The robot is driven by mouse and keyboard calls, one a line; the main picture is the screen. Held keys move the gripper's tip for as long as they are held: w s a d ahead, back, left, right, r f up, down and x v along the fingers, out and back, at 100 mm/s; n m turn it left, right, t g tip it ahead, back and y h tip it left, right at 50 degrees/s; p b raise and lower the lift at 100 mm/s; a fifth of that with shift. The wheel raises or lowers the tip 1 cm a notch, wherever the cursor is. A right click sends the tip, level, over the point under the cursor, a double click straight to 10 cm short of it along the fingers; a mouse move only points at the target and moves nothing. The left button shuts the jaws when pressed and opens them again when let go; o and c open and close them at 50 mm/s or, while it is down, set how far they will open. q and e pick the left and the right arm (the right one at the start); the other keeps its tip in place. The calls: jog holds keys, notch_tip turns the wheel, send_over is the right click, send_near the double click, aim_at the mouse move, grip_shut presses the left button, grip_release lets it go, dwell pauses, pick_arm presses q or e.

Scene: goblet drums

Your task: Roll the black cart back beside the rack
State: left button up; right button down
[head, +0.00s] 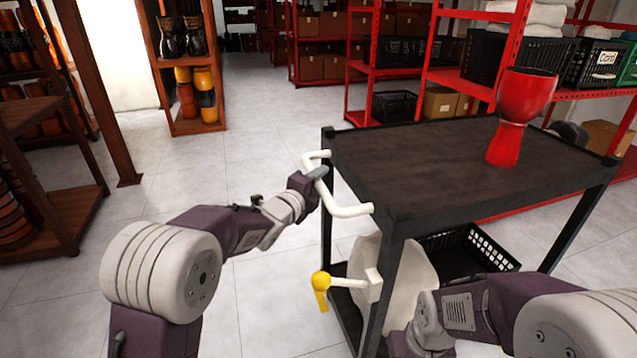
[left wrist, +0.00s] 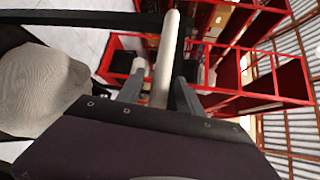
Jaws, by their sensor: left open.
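The black cart (head: 430,165) stands right of centre in the head view, with a flat dark top and a lower shelf. A white curved handle (head: 345,210) sticks out from its left end. My left gripper (head: 317,174) is at this handle, with its fingers open. In the left wrist view the white handle bar (left wrist: 165,60) runs between the two fingers (left wrist: 158,92); I cannot tell whether they touch it. A red goblet drum (head: 510,135) stands upright on the cart top. My right arm shows at lower right, but its gripper is out of frame.
Red racks (head: 470,80) with crates and boxes stand behind the cart. Wooden shelves (head: 40,170) with drums stand at left. A pale rounded thing, a yellow-tipped lever (head: 320,283) and a black basket (head: 470,250) are low at the cart. The tiled floor (head: 250,130) is clear between.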

pick_arm(q)
grip_shut()
dwell(1.3)
